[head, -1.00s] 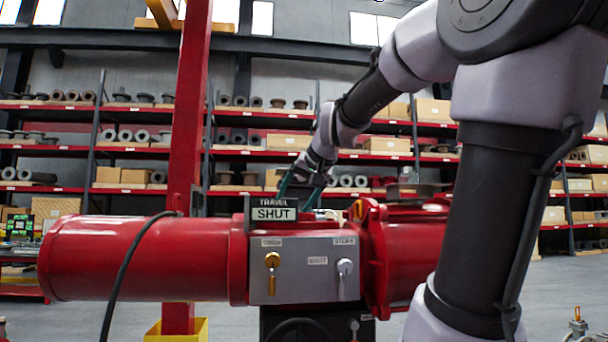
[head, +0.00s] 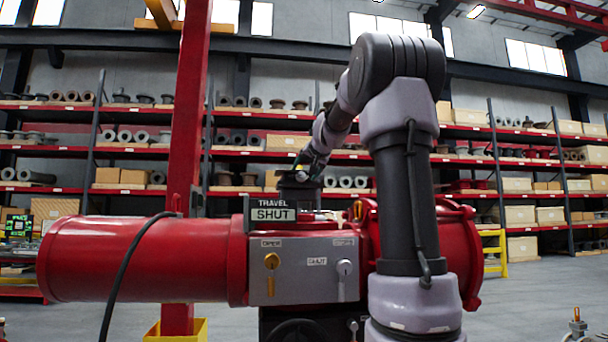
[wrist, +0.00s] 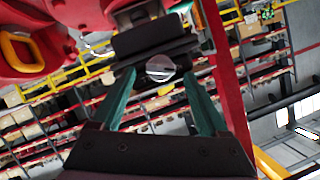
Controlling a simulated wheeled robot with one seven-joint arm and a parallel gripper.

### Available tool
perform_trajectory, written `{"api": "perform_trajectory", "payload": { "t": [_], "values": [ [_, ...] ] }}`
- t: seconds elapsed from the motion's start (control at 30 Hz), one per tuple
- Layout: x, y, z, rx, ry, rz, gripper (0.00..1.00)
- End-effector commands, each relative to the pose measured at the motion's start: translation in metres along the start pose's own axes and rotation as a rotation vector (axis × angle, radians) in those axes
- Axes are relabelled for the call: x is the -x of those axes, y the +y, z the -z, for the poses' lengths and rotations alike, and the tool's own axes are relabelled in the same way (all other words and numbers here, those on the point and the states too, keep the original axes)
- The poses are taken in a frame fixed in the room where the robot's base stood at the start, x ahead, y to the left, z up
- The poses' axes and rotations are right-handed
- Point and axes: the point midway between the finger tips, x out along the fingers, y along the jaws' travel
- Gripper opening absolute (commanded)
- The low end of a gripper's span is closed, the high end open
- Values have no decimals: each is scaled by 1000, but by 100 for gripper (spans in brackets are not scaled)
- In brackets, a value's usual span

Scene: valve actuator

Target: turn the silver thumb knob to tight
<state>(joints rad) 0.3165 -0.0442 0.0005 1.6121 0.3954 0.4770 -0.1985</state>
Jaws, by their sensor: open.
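In the wrist view, a round silver knob (wrist: 160,68) shows its face below a dark box (wrist: 155,38). My gripper (wrist: 159,76) is open, its two teal fingers on either side of the knob in the picture, with visible gaps. I cannot tell how far the fingertips reach along it. Another silver knob (head: 344,267) with a downward lever is on the grey front panel (head: 307,285).
A brass knob (head: 271,261) sits at the panel's left. A black cable (head: 124,270) hangs over the actuator. A red post (head: 187,130) stands behind it. In the wrist view, a yellow-orange ring (wrist: 20,50) is at the upper left. Shelves (head: 130,145) stand farther back.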

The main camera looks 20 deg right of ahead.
Motion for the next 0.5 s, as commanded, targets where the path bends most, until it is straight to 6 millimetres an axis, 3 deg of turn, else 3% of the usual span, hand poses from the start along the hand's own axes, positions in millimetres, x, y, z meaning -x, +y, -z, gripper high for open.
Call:
{"api": "perform_trajectory", "payload": {
  "t": [0.13,0.43,0.47,0.5],
  "values": [
    [-12,0,0,0,1,0,78],
    [-14,0,0,0,1,0,78],
    [-14,0,0,0,1,0,74],
    [-14,0,0,0,0,0,58]
  ]
}}
